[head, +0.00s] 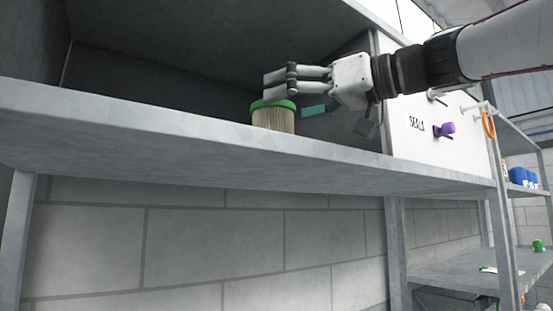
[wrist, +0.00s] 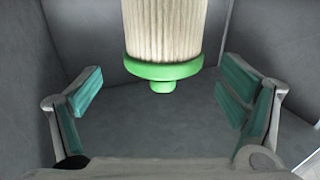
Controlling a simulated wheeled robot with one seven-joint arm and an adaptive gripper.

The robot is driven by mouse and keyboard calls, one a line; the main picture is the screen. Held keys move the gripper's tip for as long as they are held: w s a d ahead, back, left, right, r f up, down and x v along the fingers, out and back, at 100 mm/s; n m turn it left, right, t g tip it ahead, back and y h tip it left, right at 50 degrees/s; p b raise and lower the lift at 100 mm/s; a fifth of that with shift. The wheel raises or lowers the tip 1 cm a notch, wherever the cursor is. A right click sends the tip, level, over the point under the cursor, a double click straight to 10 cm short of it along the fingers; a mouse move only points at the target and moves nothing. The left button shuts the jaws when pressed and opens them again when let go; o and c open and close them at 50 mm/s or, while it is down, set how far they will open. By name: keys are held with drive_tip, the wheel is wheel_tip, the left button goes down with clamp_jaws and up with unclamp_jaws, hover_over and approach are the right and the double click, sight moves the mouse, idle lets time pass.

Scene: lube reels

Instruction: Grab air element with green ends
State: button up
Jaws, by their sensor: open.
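The air element (head: 273,117) is a pleated cream cylinder with a green top end, upright on the grey shelf near its front edge in the head view; its lower part is hidden by the shelf edge. In the wrist view the air element (wrist: 165,35) shows cream pleats and one green end with a small green knob, and its other end is out of frame. My gripper (head: 290,95) reaches in from the right at the element. In the wrist view my gripper (wrist: 165,95) is open, with teal pads apart on either side of the element, which lies ahead and between them, not touching either pad.
The shelf (head: 180,125) has a raised front edge and dark walls behind and above. A white panel marked SEALS (head: 415,135) with a purple knob (head: 444,130) stands to the right. An orange ring (head: 489,125) hangs beside it. The shelf left of the element is clear.

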sight(273, 105)
drive_tip(key=shift+p+x, duration=0.6)
drive_tip(key=shift+x, duration=1.3)
drive_tip(key=shift+s+a, duration=0.1)
drive_tip(key=shift+s, duration=0.05)
drive_tip(key=c, duration=1.4)
drive_tip(key=shift+r, duration=0.1)
